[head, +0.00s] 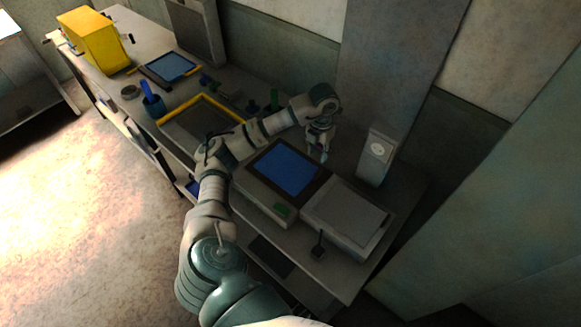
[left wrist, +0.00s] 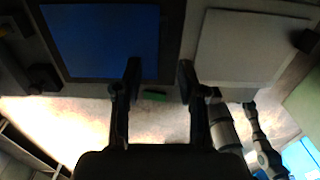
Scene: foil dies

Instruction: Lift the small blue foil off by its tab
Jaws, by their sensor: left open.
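A blue foil (head: 287,166) lies flat in a dark frame on a light machine block on the bench. It also shows in the left wrist view (left wrist: 103,38), at the upper left. I cannot make out a tab on it. Another blue sheet (head: 170,67) lies in a dark frame farther along the bench. My left gripper (head: 319,150) is above the far right side of the foil's block, pointing down. In the left wrist view its fingers (left wrist: 158,68) are apart with nothing between them, just right of the foil. My right gripper is not in view.
A grey flat-topped block (head: 346,213) with a small black lever stands right of the foil. A green part (head: 281,210) sits on the foil block's front. A yellow-edged tray (head: 178,124), a blue cup (head: 153,106) and a yellow box (head: 95,40) stand farther left. A grey post stands behind.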

